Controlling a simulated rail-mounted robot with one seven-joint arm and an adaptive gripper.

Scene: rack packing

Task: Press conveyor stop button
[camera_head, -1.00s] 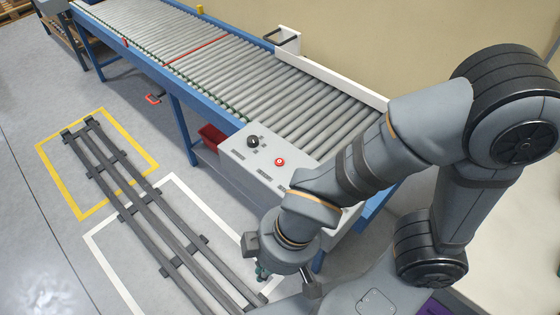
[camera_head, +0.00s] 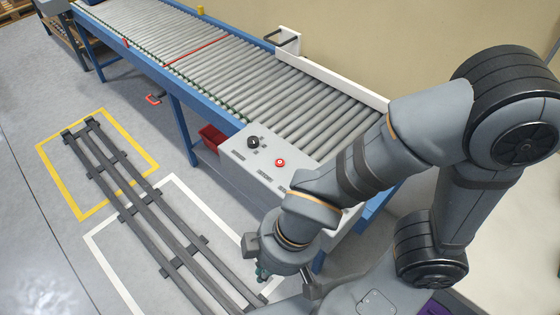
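The red stop button (camera_head: 280,162) sits on the grey control panel (camera_head: 232,153) at the near end of the roller conveyor (camera_head: 250,80). A black knob (camera_head: 253,142) is to its left on the same panel. My gripper (camera_head: 262,275) hangs low beside the panel's front, below and apart from the button in the picture. Its fingers are small and mostly hidden under my wrist, so I cannot tell whether they are open or shut. Nothing touches the button.
A red bin (camera_head: 211,137) is under the conveyor's blue frame. Dark floor rails (camera_head: 150,205) run past yellow and white floor outlines (camera_head: 100,262). A white guard rail (camera_head: 335,82) edges the conveyor's far side. The space above the panel's left part is clear.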

